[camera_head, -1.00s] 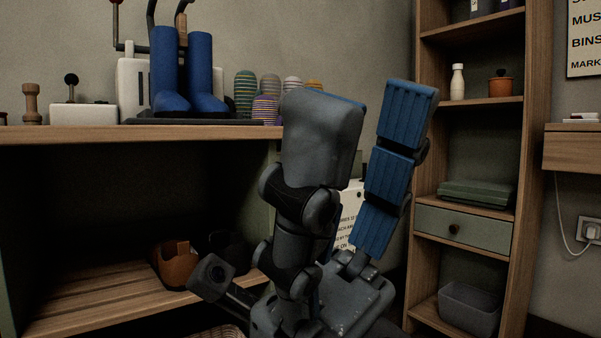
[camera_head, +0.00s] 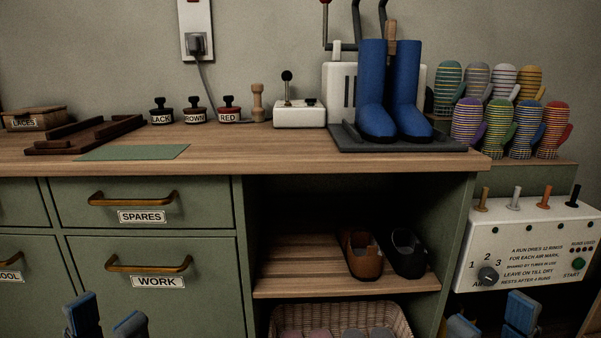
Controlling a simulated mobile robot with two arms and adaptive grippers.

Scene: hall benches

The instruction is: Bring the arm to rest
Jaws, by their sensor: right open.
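My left gripper (camera_head: 106,322) shows at the bottom left edge, in front of the green drawers. Its two blue-padded fingertips stand apart with nothing seen between them. My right gripper (camera_head: 492,322) shows at the bottom right edge, below the white dryer box. Its blue-padded fingertips are wide apart and empty. The rest of both grippers and both arms lies below the picture. Neither gripper is seen touching anything.
A wooden bench top (camera_head: 270,150) carries blue boots (camera_head: 371,95) on a dark stand, stamps and a green mat (camera_head: 133,152). An open shelf (camera_head: 300,265) holds shoes above a wicker basket (camera_head: 400,322). The white dryer box (camera_head: 520,245) stands right, with striped mittens behind.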

